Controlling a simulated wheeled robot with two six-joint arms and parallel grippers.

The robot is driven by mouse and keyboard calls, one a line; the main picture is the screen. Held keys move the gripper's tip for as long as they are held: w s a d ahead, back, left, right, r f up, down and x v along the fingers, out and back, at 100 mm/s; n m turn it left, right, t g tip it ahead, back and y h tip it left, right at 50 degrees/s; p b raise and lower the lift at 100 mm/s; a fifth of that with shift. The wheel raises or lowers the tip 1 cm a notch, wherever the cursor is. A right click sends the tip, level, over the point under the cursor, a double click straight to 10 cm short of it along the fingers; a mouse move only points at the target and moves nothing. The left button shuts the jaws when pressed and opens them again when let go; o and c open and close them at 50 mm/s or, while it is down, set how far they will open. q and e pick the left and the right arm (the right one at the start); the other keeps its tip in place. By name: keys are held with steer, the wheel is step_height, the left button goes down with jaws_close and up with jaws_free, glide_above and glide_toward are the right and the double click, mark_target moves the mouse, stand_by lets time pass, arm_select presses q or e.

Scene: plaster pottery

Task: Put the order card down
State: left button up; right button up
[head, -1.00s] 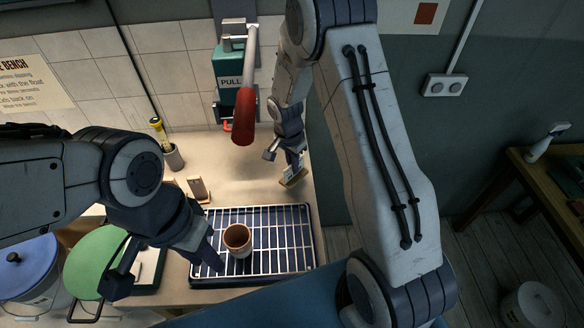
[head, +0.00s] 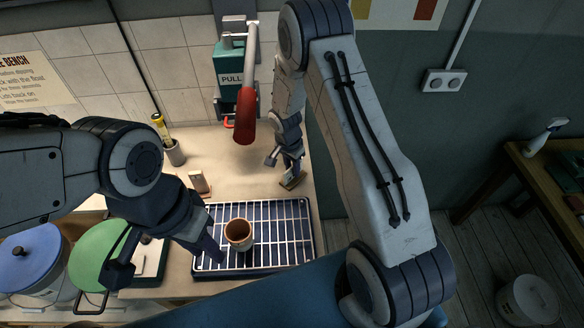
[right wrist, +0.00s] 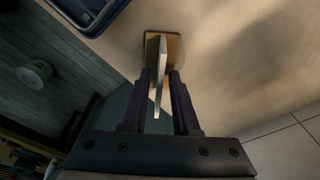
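The order card (right wrist: 163,62) is a thin pale plate standing on a small brown wooden base (right wrist: 174,44) in the right wrist view. The base appears to rest on the counter (right wrist: 222,52). My right gripper (right wrist: 161,76) has its fingers on either side of the card, with narrow gaps visible, so it looks open around it. In the head view my right gripper (head: 284,160) is low over the counter, partly covering the card; the wooden base (head: 292,181) shows below it. My left gripper (head: 168,268) is open and empty at the drying rack's left side.
A brown and white cup (head: 239,234) stands on the wire rack (head: 283,235). Another small wooden block (head: 198,183) and a pot with a yellow-handled tool (head: 174,153) stand behind it. A red-handled lever (head: 245,115) hangs above. Green (head: 98,255) and blue (head: 28,255) lids are at left.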

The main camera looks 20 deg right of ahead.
steer(key=shift+r, duration=0.1)
steer(key=shift+r+p, duration=0.25)
steer(key=shift+p, duration=0.1)
step_height(320, 180, up, 12)
steer(key=a+b, duration=0.1)
steer(key=b, duration=0.3)
steer(key=shift+s+a+f, duration=0.15)
steer(key=shift+s+f, duration=0.05)
steer(key=shift+s, duration=0.2)
steer(key=shift+a, duration=0.1)
